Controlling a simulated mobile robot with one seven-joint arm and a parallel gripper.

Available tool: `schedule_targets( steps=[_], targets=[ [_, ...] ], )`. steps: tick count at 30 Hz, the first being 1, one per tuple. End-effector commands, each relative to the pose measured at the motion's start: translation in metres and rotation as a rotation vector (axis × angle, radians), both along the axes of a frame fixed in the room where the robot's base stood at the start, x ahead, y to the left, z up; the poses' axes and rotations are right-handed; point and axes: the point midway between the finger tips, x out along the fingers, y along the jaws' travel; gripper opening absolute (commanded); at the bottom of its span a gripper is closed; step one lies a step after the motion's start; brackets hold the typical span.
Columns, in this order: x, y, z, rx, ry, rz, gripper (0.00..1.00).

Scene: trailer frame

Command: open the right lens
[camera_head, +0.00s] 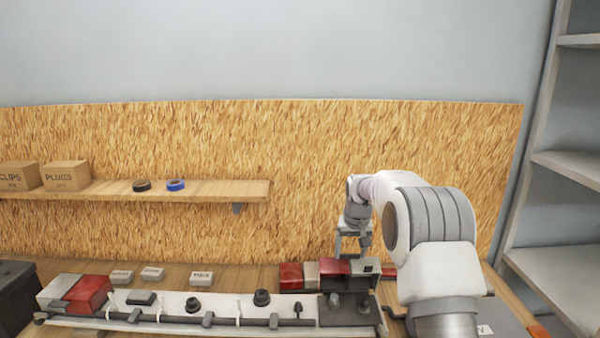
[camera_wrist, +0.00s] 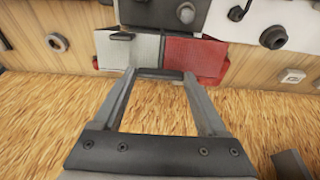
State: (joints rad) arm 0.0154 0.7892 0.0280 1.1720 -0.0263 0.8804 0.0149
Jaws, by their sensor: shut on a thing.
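The right lens, red and pale grey, is at the right end of the long light board on the bench. In the wrist view its red part (camera_wrist: 188,56) and pale grey part (camera_wrist: 117,48) lie side by side just beyond my fingertips. In the head view a red part (camera_head: 335,266) shows below my gripper (camera_head: 354,240). My gripper (camera_wrist: 160,73) is shut on the lens's near edge, where a thin dark bar spans between the fingertips. How far the lens is tilted I cannot tell. The left red and grey lens (camera_head: 88,293) lies at the board's other end.
The board (camera_head: 225,303) carries dark plugs, clips and a cable. Several small labelled blocks (camera_head: 201,278) lie behind it. A wall shelf (camera_head: 225,189) holds boxes (camera_head: 66,175) and two tape rolls. A grey rack (camera_head: 565,180) stands at right. The bench's left middle is clear of my arm.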

Motion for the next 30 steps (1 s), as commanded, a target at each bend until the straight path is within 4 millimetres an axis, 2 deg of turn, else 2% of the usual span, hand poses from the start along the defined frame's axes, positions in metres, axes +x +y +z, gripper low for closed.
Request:
schedule_targets(
  steps=[5, 21, 30],
  targets=[
    [0.004, 0.000, 0.002, 0.000, 0.001, 0.000, 0.55],
    [0.039, 0.000, 0.001, 0.000, 0.000, 0.000, 0.55],
    [0.044, 0.000, -0.002, 0.000, -0.002, 0.000, 0.55]
  ],
)
